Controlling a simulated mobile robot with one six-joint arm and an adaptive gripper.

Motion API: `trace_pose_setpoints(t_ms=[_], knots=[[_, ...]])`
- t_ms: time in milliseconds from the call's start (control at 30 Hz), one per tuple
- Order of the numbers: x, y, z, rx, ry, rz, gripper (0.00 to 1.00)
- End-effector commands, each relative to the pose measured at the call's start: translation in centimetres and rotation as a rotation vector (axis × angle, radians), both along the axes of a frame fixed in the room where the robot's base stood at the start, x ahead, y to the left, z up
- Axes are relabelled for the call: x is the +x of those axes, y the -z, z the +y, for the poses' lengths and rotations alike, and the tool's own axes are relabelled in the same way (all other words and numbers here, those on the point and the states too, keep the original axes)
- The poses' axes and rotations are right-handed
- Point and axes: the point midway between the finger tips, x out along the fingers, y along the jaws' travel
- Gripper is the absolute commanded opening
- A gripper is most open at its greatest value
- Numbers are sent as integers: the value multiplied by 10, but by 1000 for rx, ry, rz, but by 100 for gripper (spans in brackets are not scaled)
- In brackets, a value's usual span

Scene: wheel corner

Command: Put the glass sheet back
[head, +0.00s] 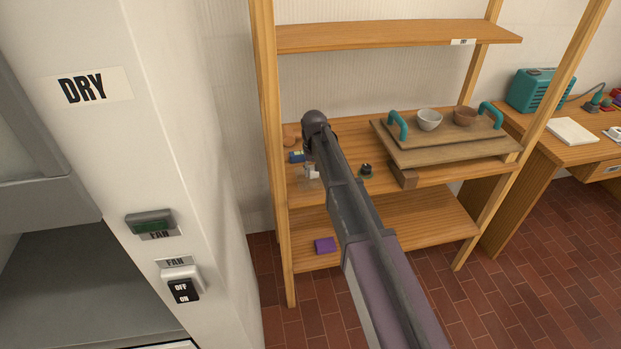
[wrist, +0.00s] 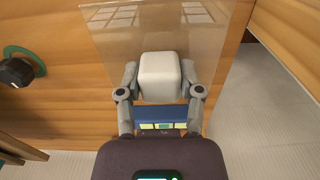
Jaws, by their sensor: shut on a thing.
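The glass sheet (wrist: 110,40) shows in the wrist view as a clear pane with window reflections, over the wooden shelf board. A white block (wrist: 160,75) lies against the pane, and I take it to be the sheet's grip. My gripper (wrist: 160,88) has its two grey fingers closed on the sides of this block. In the head view, my gripper (head: 311,172) is at the left end of the middle shelf, partly hidden by my arm. The sheet is hard to make out there.
A blue item (head: 296,156) lies beside my gripper. A dark knob-like object (head: 366,171) stands to the right on the shelf (head: 345,187). Further right is a wooden tray (head: 445,142) with teal handles and two bowls. A purple block (head: 325,246) lies on the lower shelf.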

Motion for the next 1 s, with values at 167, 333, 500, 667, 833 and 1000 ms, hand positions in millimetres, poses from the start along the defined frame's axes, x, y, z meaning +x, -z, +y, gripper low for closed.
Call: trace_pose_setpoints(t_ms=[167, 333, 500, 667, 833, 1000], knots=[[1, 21, 0, 0, 0, 0, 0], [1, 30, 0, 0, 0, 0, 0], [1, 32, 0, 0, 0, 0, 0], [1, 31, 0, 0, 0, 0, 0], [1, 33, 0, 0, 1, 0, 0], [1, 35, 0, 0, 1, 0, 57]])
